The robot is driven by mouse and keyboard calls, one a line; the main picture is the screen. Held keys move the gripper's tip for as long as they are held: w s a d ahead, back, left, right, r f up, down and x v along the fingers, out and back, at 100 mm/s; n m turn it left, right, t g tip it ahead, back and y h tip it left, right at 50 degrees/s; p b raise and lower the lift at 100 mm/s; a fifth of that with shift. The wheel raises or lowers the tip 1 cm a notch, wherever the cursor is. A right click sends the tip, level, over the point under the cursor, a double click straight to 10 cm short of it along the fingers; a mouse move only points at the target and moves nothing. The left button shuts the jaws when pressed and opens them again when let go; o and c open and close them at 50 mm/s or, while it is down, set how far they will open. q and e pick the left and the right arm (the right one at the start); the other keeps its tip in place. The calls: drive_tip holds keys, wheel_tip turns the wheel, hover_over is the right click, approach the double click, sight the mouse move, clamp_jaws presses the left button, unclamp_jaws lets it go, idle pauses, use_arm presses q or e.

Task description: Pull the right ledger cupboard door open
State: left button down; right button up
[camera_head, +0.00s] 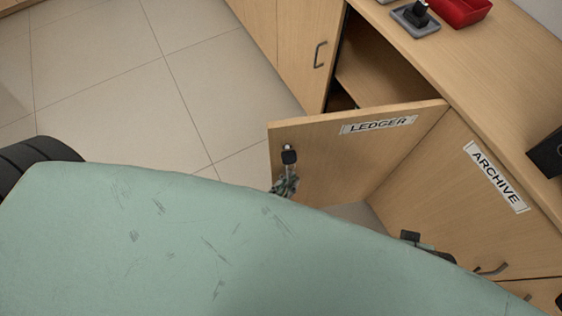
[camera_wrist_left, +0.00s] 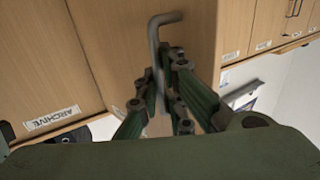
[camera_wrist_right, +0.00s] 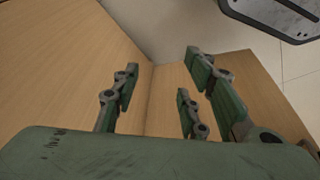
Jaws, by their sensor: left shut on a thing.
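The wooden door labelled LEDGER (camera_head: 350,160) stands swung out from the cabinet front, its hinged side at the right and its free edge towards the left. Behind it the cupboard opening (camera_head: 385,68) shows a shelf. My left gripper (camera_head: 286,178) is at the door's outer face near the free edge. In the left wrist view its fingers are closed around the grey bar handle (camera_wrist_left: 157,45). My right gripper (camera_head: 425,245) is mostly hidden by my green body, in front of the ARCHIVE door. In the right wrist view its fingers (camera_wrist_right: 160,95) are apart with nothing between them.
The ARCHIVE door (camera_head: 470,210) is shut, right of the LEDGER door. Another shut door with a handle (camera_head: 319,55) is left of the opening. A red tray (camera_head: 462,10) and a stamp on a grey pad (camera_head: 414,22) are on the counter. Tiled floor (camera_head: 130,90) is clear at left.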

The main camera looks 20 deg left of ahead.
use_arm(q)
drive_tip(key=shift+s+d, duration=0.5)
drive_tip(key=shift+s, duration=0.2)
drive_tip(key=shift+s+d, duration=0.45)
drive_tip(key=shift+s, duration=0.25)
use_arm(e)
drive_tip(key=shift+a+f, duration=0.1)
drive_tip(key=shift+f, duration=1)
use_arm(q)
drive_tip(key=shift+f, duration=0.1)
drive_tip(key=c, duration=2.3)
unclamp_jaws()
drive_tip(key=shift+o, duration=0.6)
drive_tip(key=shift+s, duration=0.1)
use_arm(e)
drive_tip(key=shift+s+a, duration=0.1)
drive_tip(key=shift+s, duration=0.05)
use_arm(q)
drive_tip(key=v, duration=1.2)
